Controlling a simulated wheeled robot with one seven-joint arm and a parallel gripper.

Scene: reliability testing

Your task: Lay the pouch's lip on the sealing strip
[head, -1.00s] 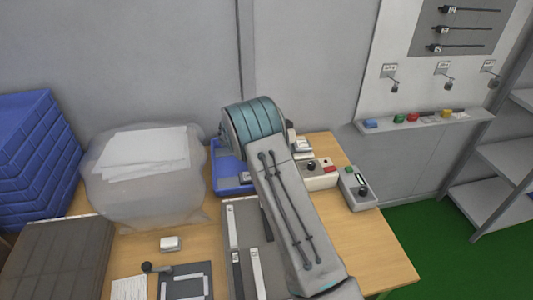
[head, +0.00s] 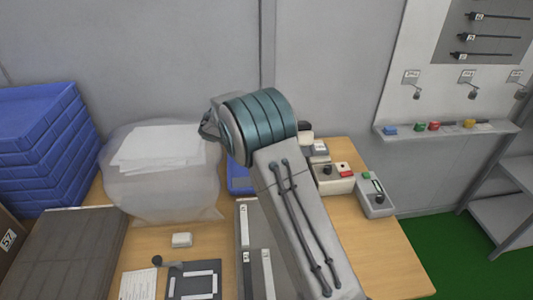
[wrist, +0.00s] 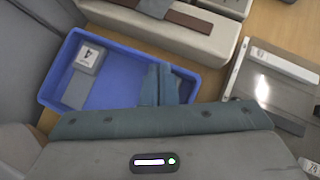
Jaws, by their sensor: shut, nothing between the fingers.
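In the wrist view, a blue tray (wrist: 122,100) holds a flat grey item with a white label (wrist: 88,58), at the tray's left; it may be the pouch, but I cannot make out a lip. A beige device (wrist: 150,35) lies beyond the tray, with a brown strip (wrist: 188,22) across it that looks like the sealing strip. My gripper (wrist: 160,72) is shut and empty over the tray, to the right of the grey item and apart from it. In the head view, my arm hides the gripper and most of the blue tray (head: 238,180).
A translucent bag with white sheets (head: 165,195) stands at the table's left, by stacked blue crates (head: 40,150). Control boxes (head: 375,198) sit at the right. A grey plate with pale bars (wrist: 270,85) lies right of the tray. The table's right front is clear.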

